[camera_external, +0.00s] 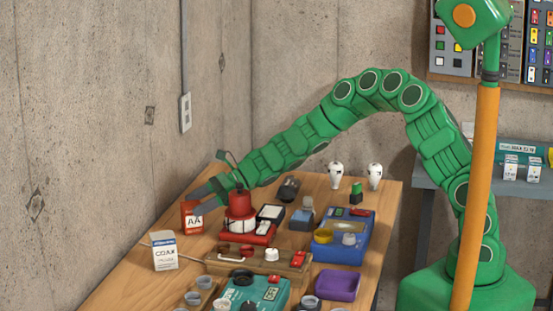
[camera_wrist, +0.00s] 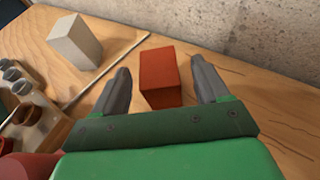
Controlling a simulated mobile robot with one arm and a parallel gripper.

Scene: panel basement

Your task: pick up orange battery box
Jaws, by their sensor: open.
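The orange battery box (camera_external: 191,217) is a small upright box with a white "AA" label. It stands on the wooden table near the concrete wall. In the wrist view the orange battery box (camera_wrist: 160,77) shows plain orange-red faces and lies between the two finger tips. My gripper (camera_external: 203,192) reaches down to it from the upper right. In the wrist view my gripper (camera_wrist: 163,82) is open, with one grey finger on each side of the box. Gaps show between both fingers and the box.
A white box (camera_external: 164,250) stands nearby at the left table edge, also in the wrist view (camera_wrist: 75,40). A thin rod (camera_wrist: 105,72) lies beside it. A red device (camera_external: 240,212) sits close under my arm. A wooden tray (camera_external: 255,265), a blue device (camera_external: 342,238) and a purple tray (camera_external: 337,285) crowd the table.

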